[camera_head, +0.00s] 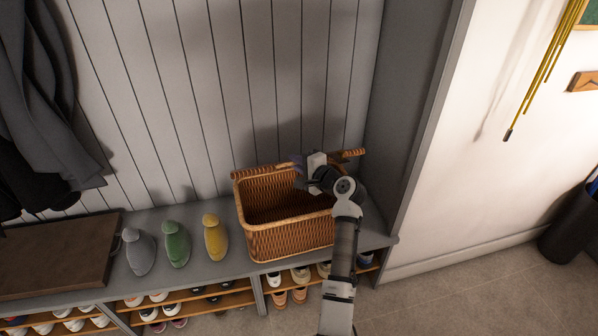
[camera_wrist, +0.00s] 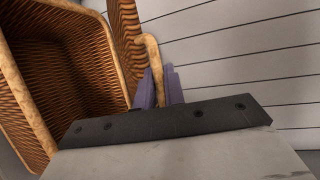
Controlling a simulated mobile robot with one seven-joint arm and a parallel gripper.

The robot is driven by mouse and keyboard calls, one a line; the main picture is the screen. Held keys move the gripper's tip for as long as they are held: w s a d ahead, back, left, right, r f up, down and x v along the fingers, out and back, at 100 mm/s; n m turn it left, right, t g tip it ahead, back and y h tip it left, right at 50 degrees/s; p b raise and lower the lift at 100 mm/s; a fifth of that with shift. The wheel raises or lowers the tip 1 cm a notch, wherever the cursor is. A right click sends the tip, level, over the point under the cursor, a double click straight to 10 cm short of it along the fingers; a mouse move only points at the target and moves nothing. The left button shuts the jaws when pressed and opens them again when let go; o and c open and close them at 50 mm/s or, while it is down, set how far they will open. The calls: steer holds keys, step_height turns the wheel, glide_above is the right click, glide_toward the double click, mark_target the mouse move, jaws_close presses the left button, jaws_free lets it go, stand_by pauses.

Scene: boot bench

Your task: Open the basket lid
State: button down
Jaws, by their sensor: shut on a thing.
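The brown wicker basket (camera_head: 290,240) stands on the right part of the grey bench, and its inside is in plain view. Its wicker lid (camera_head: 352,153) is raised at the back, tilted up near the panelled wall; my arm hides part of it. In the wrist view, the basket (camera_wrist: 62,75) is at left and the lid (camera_wrist: 126,45) stands up beside its opening. My gripper (camera_wrist: 159,75) has its purple fingers on either side of the lid's pale rim and is shut on it. It also shows in the head view (camera_head: 298,163), partly hidden by the wrist.
Shoes fill the shelves below. A grey side panel (camera_head: 405,110) rises close to my arm at right. Dark coats (camera_head: 45,100) hang at left.

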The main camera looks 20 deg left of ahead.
steer(key=shift+w+a+r, duration=0.15)
steer(key=shift+a+r, duration=0.05)
steer(key=shift+r, duration=0.05)
steer(key=c, duration=1.5)
jaws_free()
steer(key=shift+d, duration=0.15)
steer(key=shift+s+d, duration=0.2)
steer(key=shift+d, duration=0.05)
steer(key=b+v, duration=0.3)
steer(key=v, duration=1)
steer(key=shift+r, duration=0.15)
